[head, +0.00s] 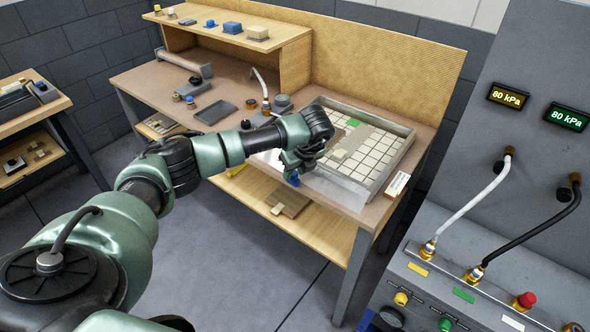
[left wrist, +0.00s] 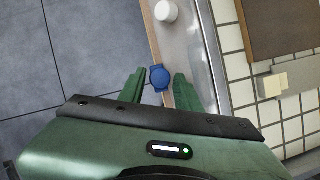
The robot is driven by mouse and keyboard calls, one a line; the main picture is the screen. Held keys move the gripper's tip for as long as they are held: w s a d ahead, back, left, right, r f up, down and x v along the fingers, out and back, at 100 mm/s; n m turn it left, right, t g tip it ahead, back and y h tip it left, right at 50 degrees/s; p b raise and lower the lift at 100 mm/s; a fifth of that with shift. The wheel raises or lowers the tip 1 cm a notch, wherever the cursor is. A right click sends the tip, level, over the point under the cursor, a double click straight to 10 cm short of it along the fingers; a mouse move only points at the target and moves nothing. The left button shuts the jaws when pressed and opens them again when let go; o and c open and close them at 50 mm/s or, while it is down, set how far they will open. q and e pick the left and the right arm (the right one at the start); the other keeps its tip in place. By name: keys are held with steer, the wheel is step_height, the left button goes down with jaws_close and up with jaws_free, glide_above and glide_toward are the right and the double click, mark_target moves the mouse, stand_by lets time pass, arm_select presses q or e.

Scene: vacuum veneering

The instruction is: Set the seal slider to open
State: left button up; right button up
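The slider's track and any markings cannot be made out. My right gripper is not in view.
A gridded tray with a metal frame (head: 397,157) lies right of my gripper. A white round cap (left wrist: 166,11) stands near the blue knob. A small tray (head: 215,112) and fittings occupy the bench's left side. A grey console (head: 500,230) with hoses stands at right.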

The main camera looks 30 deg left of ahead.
arm_select(q)
jaws_close()
stand_by(1.4)
